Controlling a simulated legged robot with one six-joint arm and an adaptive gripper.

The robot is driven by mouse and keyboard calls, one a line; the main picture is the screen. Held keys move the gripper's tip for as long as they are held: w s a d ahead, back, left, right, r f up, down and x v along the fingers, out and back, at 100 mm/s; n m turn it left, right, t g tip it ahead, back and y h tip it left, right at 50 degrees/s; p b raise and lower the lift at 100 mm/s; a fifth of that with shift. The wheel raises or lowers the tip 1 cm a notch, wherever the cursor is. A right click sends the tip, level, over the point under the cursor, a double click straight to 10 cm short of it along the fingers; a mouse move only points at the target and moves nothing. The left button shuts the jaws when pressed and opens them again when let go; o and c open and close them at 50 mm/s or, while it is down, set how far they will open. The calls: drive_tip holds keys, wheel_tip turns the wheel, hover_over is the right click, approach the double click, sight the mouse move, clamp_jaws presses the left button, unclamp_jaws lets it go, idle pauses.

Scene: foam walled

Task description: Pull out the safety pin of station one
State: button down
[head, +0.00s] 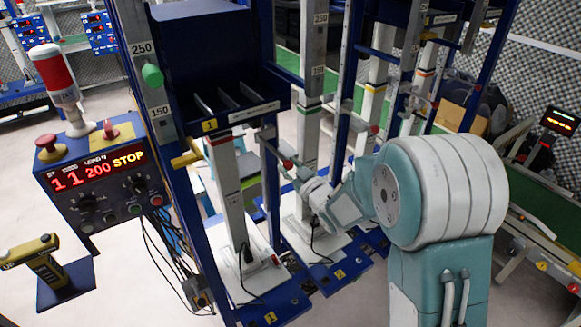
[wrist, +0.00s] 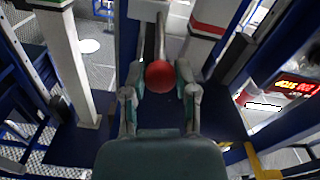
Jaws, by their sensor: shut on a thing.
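Station one, its yellow number plate (head: 210,124) on a blue frame, stands left of centre in the head view. A grey rod ending in a red ball knob (head: 287,164) slants out to its right. In the wrist view the knob (wrist: 160,77) sits between my fingers. My gripper (head: 296,173) is shut on it; the finger contacts are partly hidden in the wrist view. A yellow handle (head: 186,159) sticks out of station one's left post, apart from my gripper. I cannot tell from the pictures which part is the safety pin.
A control box (head: 98,180) with a lit red display reading STOP stands left, under a red lamp (head: 52,67). A yellow and black device (head: 42,262) stands lower left. Blue posts and a second station's base plate (head: 318,240) crowd my arm.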

drive_tip(key=shift+a+f, duration=0.1)
drive_tip(key=shift+a, duration=0.1)
drive_tip(key=shift+c, duration=1.9)
unclamp_jaws()
drive_tip(key=shift+d, duration=0.15)
drive_tip(key=v, duration=1.2)
drive_tip(key=shift+w, duration=0.1)
